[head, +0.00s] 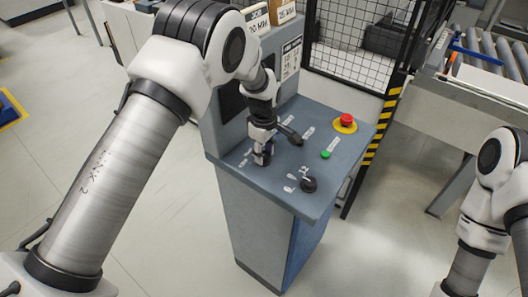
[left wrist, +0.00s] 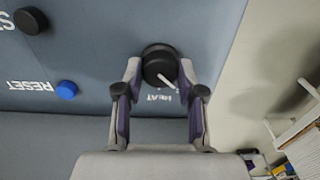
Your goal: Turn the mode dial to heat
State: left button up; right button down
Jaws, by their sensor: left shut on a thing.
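The mode dial (left wrist: 160,64) is a round black knob with a white pointer line, seen in the left wrist view. The line slants toward the lower right, near the upside-down HEAT label (left wrist: 165,98). My left gripper (left wrist: 159,76) is shut on the dial, one finger on each side of it. In the head view, my left gripper (head: 262,156) points down at the left part of the grey control panel (head: 275,182) and hides the dial. My right arm shows at the right edge of the head view, its gripper out of frame.
The panel also bears a red emergency button (head: 347,120) on yellow, a green button (head: 325,154) and another black knob (head: 309,184). A blue button (left wrist: 66,90) marked RESET sits left in the wrist view. A mesh guard (head: 350,65) stands behind.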

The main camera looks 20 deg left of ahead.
pick_arm(q)
jog(key=shift+s+f, duration=0.15)
jog(key=shift+f, duration=0.05)
jog(key=m, duration=0.4)
jog(key=shift+f+b, duration=0.1)
jog(key=shift+b, duration=0.25)
jog(key=m, duration=0.4)
jog(key=shift+m, duration=0.3)
jog(key=o, duration=1.1)
jog(key=shift+o, duration=0.2)
jog(key=shift+a, duration=0.1)
